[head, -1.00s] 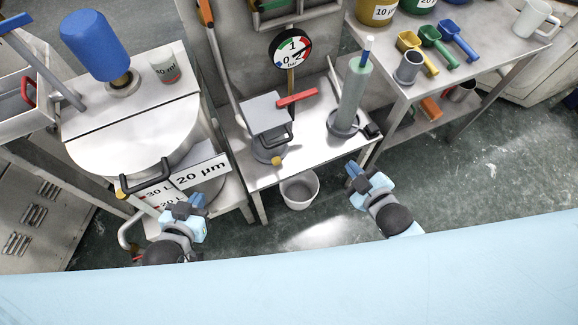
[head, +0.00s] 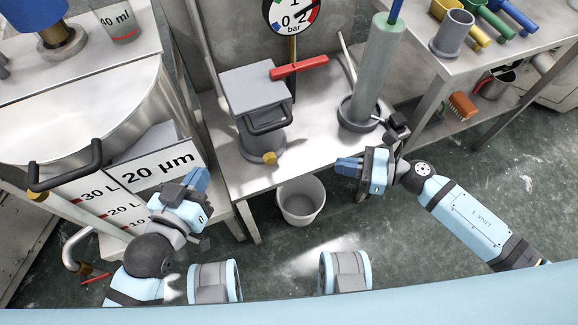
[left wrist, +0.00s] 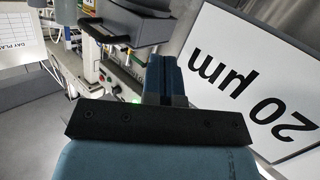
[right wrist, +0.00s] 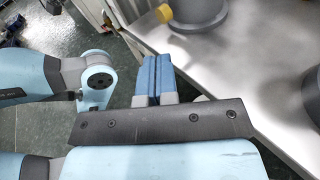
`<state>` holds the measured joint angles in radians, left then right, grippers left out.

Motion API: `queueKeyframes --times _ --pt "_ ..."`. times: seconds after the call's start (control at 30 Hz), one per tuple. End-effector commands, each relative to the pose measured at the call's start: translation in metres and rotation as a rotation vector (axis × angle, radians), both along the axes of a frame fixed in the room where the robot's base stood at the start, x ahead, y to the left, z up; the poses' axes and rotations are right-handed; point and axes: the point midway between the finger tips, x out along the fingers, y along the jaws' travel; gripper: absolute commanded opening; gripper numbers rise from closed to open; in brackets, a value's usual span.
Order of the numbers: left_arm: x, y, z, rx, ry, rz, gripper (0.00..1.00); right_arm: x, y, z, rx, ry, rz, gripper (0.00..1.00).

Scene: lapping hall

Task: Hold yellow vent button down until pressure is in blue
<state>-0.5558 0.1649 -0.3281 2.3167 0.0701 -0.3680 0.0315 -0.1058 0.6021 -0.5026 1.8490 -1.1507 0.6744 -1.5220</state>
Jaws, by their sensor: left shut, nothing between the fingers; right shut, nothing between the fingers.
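The yellow vent button (head: 270,158) is a small knob low on the front of the grey pressure pot (head: 257,92), which has a black handle and a red lever. The button also shows at the top of the right wrist view (right wrist: 163,13). The pressure gauge (head: 291,14) stands behind the pot, its top cut off; I cannot read its needle surely. My right gripper (head: 345,167) is shut and empty, off the table's front edge, to the right of the button and apart from it. My left gripper (head: 199,179) is shut and empty, beside the 20 µm sign (head: 155,165).
A grey-green cylinder (head: 377,75) on a dark base stands right of the pot. A bucket (head: 301,201) is on the floor below the table front (head: 320,148). A large steel vessel (head: 75,110) with a black handle stands left. Scoops lie on the right table.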

Motion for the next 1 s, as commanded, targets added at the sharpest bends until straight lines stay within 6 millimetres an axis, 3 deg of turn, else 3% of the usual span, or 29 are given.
queueKeyframes --times 0.03,0.13,0.57,0.73,1.0 --pt "0.0 -0.001 -0.006 -0.004 -0.005 -0.002 0.0 0.0 -0.002 -0.01 -0.028 -0.032 0.023 0.0" --pt "0.0 -0.001 -0.005 -0.008 -0.01 -0.003 0.0 -0.001 -0.003 -0.014 -0.059 -0.07 0.051 0.0" --pt "0.0 -0.001 -0.003 -0.01 -0.012 -0.003 0.0 0.0 0.0 -0.015 -0.066 -0.079 0.058 0.0" --pt "0.0 -0.002 -0.002 -0.015 -0.021 -0.005 0.0 0.005 0.018 -0.018 -0.064 -0.081 0.057 0.0" --pt "0.001 -0.005 0.002 -0.032 -0.042 -0.009 0.0 0.021 0.074 -0.027 -0.062 -0.08 0.058 0.0"
